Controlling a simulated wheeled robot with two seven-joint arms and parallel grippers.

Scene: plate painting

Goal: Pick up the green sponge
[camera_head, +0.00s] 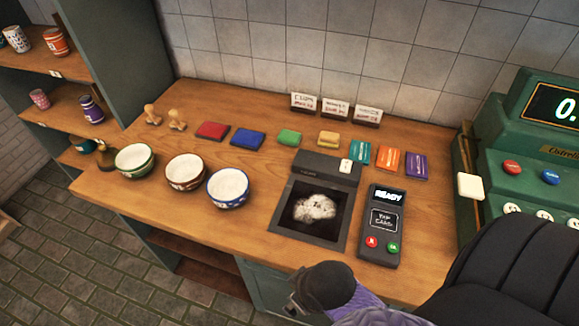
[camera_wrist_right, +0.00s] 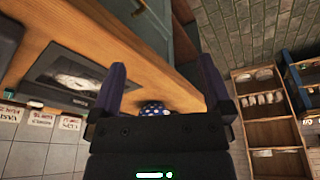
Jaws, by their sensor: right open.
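The green sponge (camera_head: 289,137) lies flat on the wooden counter, between the blue sponge (camera_head: 247,138) and the yellow sponge (camera_head: 328,139). My right gripper (camera_head: 296,304) is at the counter's front edge, low in the head view and well away from the green sponge. In the right wrist view its two purple fingers (camera_wrist_right: 160,85) are spread apart with nothing held between them. The green sponge does not show in the right wrist view. My left gripper is not in view.
A red sponge (camera_head: 212,131) lies left of the blue one. Bowls (camera_head: 185,170) stand at the front left. A dark inset panel (camera_head: 312,213) and card terminal (camera_head: 382,226) lie between my right gripper and the sponges. A green register (camera_head: 530,150) stands at right.

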